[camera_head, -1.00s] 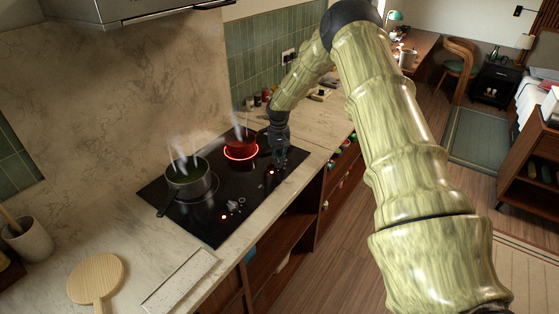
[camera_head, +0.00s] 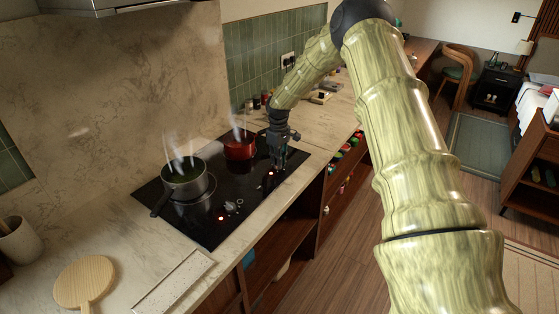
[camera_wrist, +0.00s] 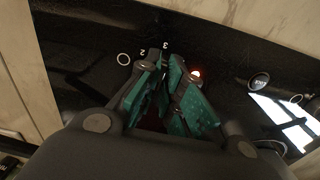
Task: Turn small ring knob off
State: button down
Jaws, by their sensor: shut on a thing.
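The black hob (camera_head: 207,236) has a row of controls near its front edge. My gripper (camera_head: 276,168) points down at the hob's right front part, beside a red light (camera_head: 271,173). In the wrist view, my gripper's green finger pads (camera_wrist: 164,82) are closed together on the small ring knob, which they hide. The numbers 2 and 3 and a lit red light (camera_wrist: 196,73) show beside the fingertips. A red pot (camera_head: 239,151) steams behind my gripper, with no red glow under it.
A dark grey pot (camera_head: 184,181) steams on the left of the hob. Other knobs (camera_head: 232,206) and a second red light (camera_head: 221,218) are at the front left. A round wooden board (camera_head: 84,281) lies on the counter.

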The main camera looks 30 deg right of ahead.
jog(key=shift+s+a+f+n, duration=0.15)
jog(key=shift+s+f+n, duration=0.1)
jog(key=shift+f, duration=0.15)
jog(key=shift+s+a+f+n, duration=0.1)
jog(key=shift+f+n, duration=0.15)
jog(key=shift+f, duration=0.1)
jog(key=c, duration=1.2)
grip_release()
jog(key=shift+a+r, duration=0.1)
jog(key=shift+c, duration=0.2)
jog(key=shift+o, duration=0.9)
jog(key=shift+w, duration=0.1)
jog(key=shift+w+d+f, duration=0.3)
jog(key=shift+w+f, duration=0.05)
jog(key=shift+f, duration=0.05)
jog(key=shift+r, duration=0.35)
